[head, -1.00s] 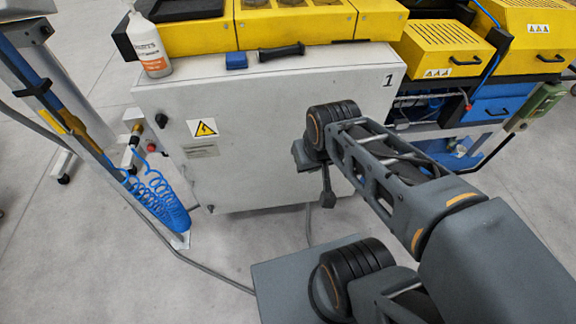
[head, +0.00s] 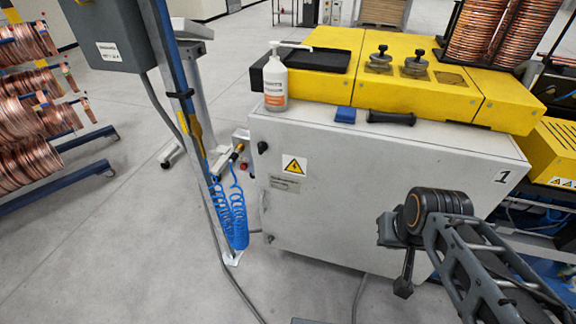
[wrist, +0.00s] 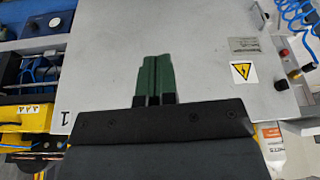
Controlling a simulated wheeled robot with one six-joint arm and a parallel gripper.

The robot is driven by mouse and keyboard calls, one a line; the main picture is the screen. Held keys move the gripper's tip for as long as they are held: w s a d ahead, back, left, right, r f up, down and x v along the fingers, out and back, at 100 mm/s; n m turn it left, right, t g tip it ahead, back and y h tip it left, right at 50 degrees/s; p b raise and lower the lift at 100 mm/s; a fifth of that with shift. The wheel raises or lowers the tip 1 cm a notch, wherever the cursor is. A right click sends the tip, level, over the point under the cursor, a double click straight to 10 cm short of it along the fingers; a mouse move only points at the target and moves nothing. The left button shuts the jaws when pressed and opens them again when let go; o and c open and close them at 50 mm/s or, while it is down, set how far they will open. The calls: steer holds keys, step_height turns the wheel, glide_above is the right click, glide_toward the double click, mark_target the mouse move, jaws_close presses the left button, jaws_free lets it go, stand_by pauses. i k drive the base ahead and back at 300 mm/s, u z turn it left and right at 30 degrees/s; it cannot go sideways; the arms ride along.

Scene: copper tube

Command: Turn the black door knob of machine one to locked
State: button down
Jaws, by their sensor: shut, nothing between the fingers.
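Machine one (head: 400,185) is a light grey cabinet marked "1", with a yellow top. Its small black door knob (head: 263,147) sits at the upper left of the front, left of and above the yellow warning sign (head: 294,166). The knob also shows in the wrist view (wrist: 280,79), at the right; its setting is too small to read. My gripper (head: 403,287) hangs in front of the lower right of the door, well apart from the knob. In the wrist view its green fingers (wrist: 154,78) are together and empty before the plain door panel.
A blue coiled hose (head: 232,215) and a post (head: 190,110) stand left of the cabinet, near the knob. A white bottle (head: 275,80), a blue block (head: 345,114) and a black handle-like piece (head: 391,118) are on top. Floor in front left is clear.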

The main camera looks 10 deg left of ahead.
mark_target(262, 146)
steer(key=u, duration=2.8)
steer(key=i, duration=2.15)
steer(key=z, duration=2.8)
